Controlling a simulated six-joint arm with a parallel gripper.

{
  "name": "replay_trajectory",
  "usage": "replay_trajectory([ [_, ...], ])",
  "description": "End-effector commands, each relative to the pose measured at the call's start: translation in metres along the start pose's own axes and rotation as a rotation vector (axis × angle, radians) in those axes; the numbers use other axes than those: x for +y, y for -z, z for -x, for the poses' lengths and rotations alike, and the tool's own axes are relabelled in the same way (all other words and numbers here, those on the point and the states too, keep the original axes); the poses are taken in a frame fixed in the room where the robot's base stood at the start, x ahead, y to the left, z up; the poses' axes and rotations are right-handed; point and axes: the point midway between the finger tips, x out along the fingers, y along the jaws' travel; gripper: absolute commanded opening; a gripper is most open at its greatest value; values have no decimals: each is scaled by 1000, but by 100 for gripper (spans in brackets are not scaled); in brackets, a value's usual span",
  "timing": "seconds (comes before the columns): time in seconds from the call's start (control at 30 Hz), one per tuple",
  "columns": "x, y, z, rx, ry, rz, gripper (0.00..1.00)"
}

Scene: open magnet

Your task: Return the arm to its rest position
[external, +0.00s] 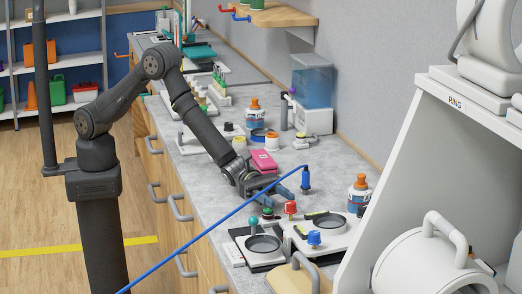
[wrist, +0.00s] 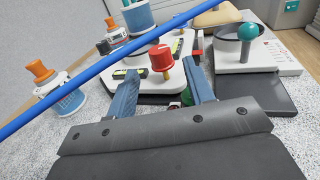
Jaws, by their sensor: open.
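My gripper (external: 284,192) is low over the grey counter (external: 205,165), with my arm reaching down and forward from its column. In the wrist view my gripper (wrist: 162,85) has its two blue fingers spread apart, with nothing held between them. Beyond the fingers is a red knob (wrist: 161,58) on a white plate; it also shows in the external view (external: 290,207). Whether the fingertips touch the plate or counter cannot be told.
A blue cable (external: 220,218) runs diagonally across the counter front and passes across the wrist view (wrist: 90,82). Plates with round dishes (external: 263,244), orange-capped jars (external: 359,190) and a pink item (external: 264,161) are near my gripper. A white ring stand (external: 425,120) is at right.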

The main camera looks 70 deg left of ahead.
Motion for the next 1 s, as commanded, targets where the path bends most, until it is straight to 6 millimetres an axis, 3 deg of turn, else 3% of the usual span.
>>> replay_trajectory([
  [0.2, -1, 0, -28, -1, 2, 0, 48],
  [0.4, 0, 0, -37, 1, 0, 0, 48],
  [0.8, 0, 0, -36, 0, 0, 1, 48],
  [1.0, 0, -1, -20, 0, 0, 1, 48],
])
